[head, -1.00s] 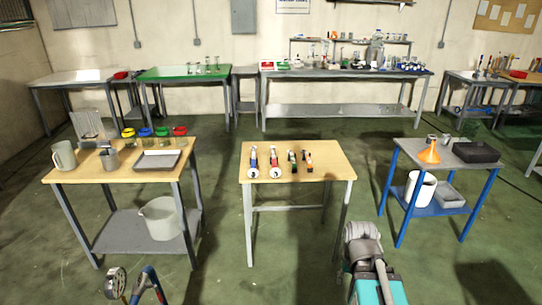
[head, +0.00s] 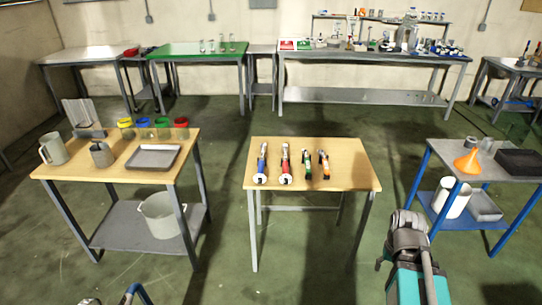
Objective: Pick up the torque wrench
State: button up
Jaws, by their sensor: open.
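Several hand tools lie side by side on the middle wooden table (head: 345,178). A tool with a blue handle and round silver end (head: 262,163) is at the left. Beside it is a similar tool with a red handle (head: 285,164). A shorter green and dark tool (head: 307,165) and an orange and dark tool (head: 324,165) lie to the right. They are too small for me to tell which is the torque wrench. My grey and teal arm shows at the lower right, apart from the table. My gripper's fingers cannot be made out.
The left table (head: 75,172) holds a mug, a grey tray (head: 153,157) and several coloured-rim jars. The blue-framed cart (head: 433,163) at right carries an orange funnel (head: 468,162). Clear green floor lies between the tables. Benches (head: 375,57) line the back wall.

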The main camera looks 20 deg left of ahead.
aim_at(263, 147)
jog(key=u, duration=0.1)
jog(key=i, duration=0.8)
jog(key=u, duration=0.95)
jog(key=i, duration=0.9)
jog(key=u, duration=0.5)
jog(key=k, duration=0.95)
jog(key=u, duration=0.1)
jog(key=i, duration=0.55)
jog(key=u, duration=0.05)
